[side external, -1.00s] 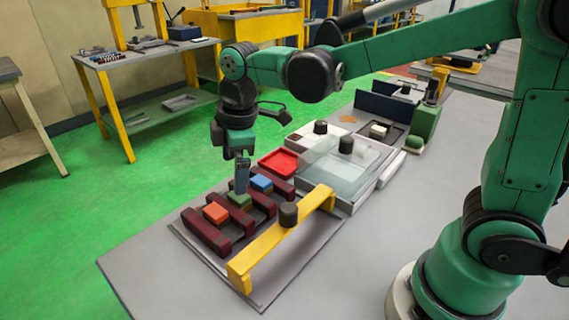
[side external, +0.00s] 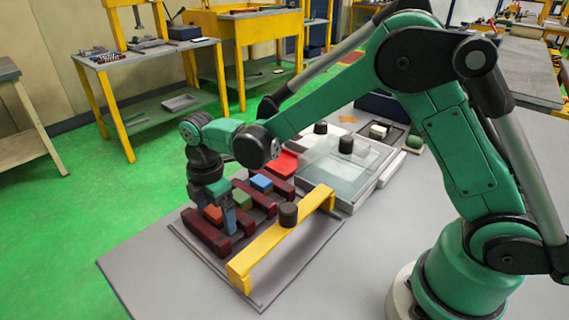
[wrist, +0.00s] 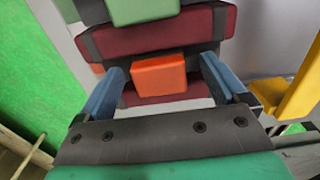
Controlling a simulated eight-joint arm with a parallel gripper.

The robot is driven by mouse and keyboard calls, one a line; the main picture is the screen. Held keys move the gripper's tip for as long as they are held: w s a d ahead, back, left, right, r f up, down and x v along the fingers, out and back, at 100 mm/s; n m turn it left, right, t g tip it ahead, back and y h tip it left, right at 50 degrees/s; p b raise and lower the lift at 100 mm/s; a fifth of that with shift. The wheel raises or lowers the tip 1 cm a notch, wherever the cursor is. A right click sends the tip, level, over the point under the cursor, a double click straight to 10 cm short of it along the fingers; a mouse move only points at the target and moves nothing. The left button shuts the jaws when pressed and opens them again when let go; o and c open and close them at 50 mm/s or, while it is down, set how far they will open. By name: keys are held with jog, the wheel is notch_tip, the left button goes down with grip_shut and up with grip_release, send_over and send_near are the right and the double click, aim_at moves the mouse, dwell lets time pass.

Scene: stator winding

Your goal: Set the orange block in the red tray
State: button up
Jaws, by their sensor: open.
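The orange block (wrist: 158,75) sits in the dark red slotted rack, between two bars, and shows centred between my fingers in the wrist view. In the side view the orange block (side external: 212,214) is partly hidden by my gripper. My gripper (side external: 227,230) is low over the rack at the orange block, with its two blue fingers (wrist: 170,92) apart on either side of it. I cannot tell whether they touch it. The red tray (side external: 285,163) lies beyond the rack, partly hidden by my arm.
A green block (side external: 242,199) and a blue block (side external: 261,183) sit farther along the rack (side external: 203,234). A yellow bridge (side external: 270,241) with a dark knob runs along the rack's right side. A clear-lidded box (side external: 335,170) stands behind, right of the tray.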

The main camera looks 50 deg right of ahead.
grip_shut()
jog(key=shift+r, duration=0.1)
